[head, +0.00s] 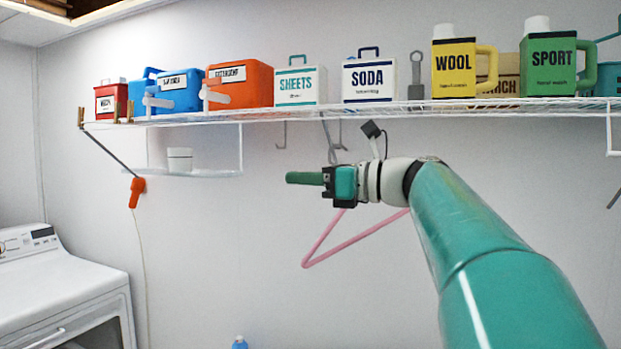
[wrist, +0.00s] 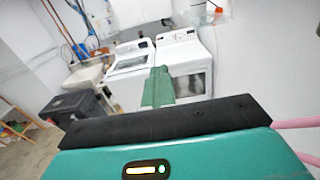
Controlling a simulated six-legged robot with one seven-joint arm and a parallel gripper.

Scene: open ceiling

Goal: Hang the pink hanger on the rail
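The pink hanger (head: 335,247) hangs tilted just below my gripper, with one corner pointing down and left. Its upper parts go behind my gripper and arm, so its neck and the hold on it are hidden. Two pink bars of the hanger (wrist: 297,123) show at the right in the wrist view. My gripper (head: 305,178) points left, its green fingers together; their tips show in the wrist view (wrist: 158,87) with nothing at them. The white wire shelf with its front rail (head: 270,112) runs along the wall above my gripper.
Boxes and jugs, such as the yellow one (head: 453,65), line the shelf. Grey hooks (head: 283,135) hang beneath it. An orange-handled item (head: 137,190) hangs at left. A white washer (head: 60,280) stands lower left. The wall below the shelf is mostly clear.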

